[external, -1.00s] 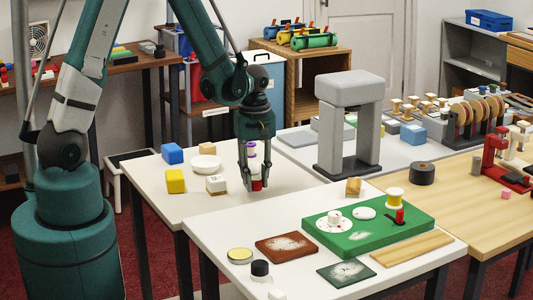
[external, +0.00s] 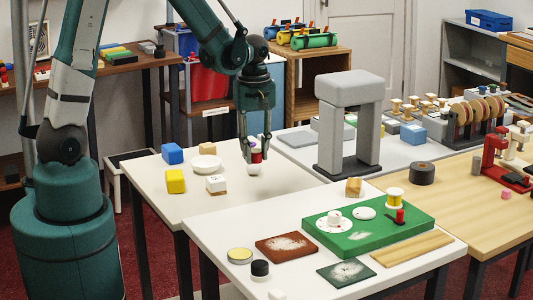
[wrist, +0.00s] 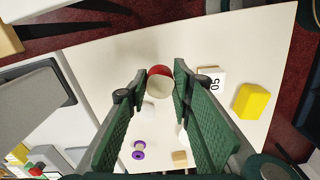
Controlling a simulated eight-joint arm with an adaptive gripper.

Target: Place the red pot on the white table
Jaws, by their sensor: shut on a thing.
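My gripper (external: 255,157) is shut on the red pot (external: 257,155), a small red cylinder, held above the rear-left pale table (external: 215,222). In the wrist view my gripper (wrist: 160,78) has the pot (wrist: 160,95) between its fingertips, showing a red side and a cream round face. The fingers hide part of it in the external view. A small white object (external: 254,170) shows just below the pot. The white table (external: 205,227) in front holds a green board (external: 365,240).
A white dish (external: 205,164), a blue block (external: 172,154), a yellow block (external: 175,181) and a white-and-wood block (external: 215,184) stand left of my gripper. A purple spool (wrist: 138,152) lies nearby. A grey arch (external: 348,120) stands to the right.

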